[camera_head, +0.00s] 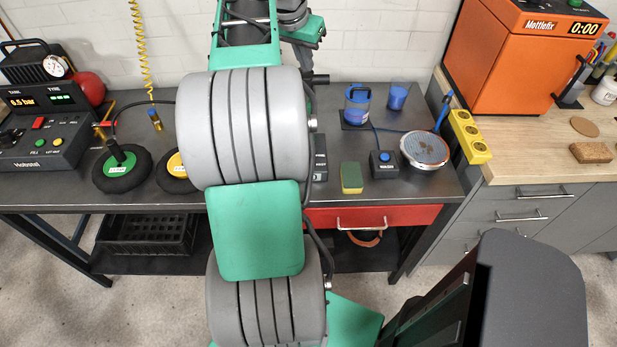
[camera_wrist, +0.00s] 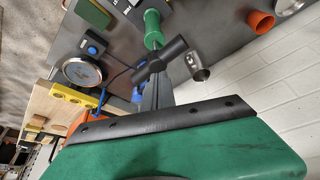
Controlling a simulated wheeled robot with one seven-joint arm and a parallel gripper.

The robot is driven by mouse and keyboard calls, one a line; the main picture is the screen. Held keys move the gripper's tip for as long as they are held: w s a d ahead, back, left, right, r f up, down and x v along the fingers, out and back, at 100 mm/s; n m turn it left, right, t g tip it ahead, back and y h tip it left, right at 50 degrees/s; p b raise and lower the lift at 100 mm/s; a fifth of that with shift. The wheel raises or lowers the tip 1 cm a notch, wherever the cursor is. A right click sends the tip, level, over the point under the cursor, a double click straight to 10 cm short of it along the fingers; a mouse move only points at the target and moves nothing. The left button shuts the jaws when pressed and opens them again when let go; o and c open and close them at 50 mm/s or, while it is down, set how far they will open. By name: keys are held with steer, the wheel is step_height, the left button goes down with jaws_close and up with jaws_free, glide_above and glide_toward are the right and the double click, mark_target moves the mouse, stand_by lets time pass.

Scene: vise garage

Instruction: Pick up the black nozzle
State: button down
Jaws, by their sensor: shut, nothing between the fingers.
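My gripper (camera_wrist: 154,92) is shut, with its dark fingers together and nothing between them. In the wrist view a black cylindrical piece (camera_wrist: 172,53) lies crosswise by the fingertips, near a green handle-like part (camera_wrist: 153,28) and a metal tube end (camera_wrist: 197,68). I cannot tell for sure whether this is the nozzle, or whether the fingers touch it. In the head view my gripper (camera_head: 303,38) is partly hidden behind my arm, above the back of the bench. A black fitting (camera_head: 114,152) on a hose stands at the green-centred wheel (camera_head: 122,170) at left.
An orange machine (camera_head: 515,60) stands at right. My arm hides the bench's middle.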

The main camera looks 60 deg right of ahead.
mark_target(306, 85)
steer(key=shift+a+f+b, duration=0.1)
steer(key=shift+f+b, duration=2.45)
steer(key=shift+f, duration=0.75)
step_height(306, 85, up, 7)
steer(key=p, duration=0.6)
steer(key=shift+f, duration=0.15)
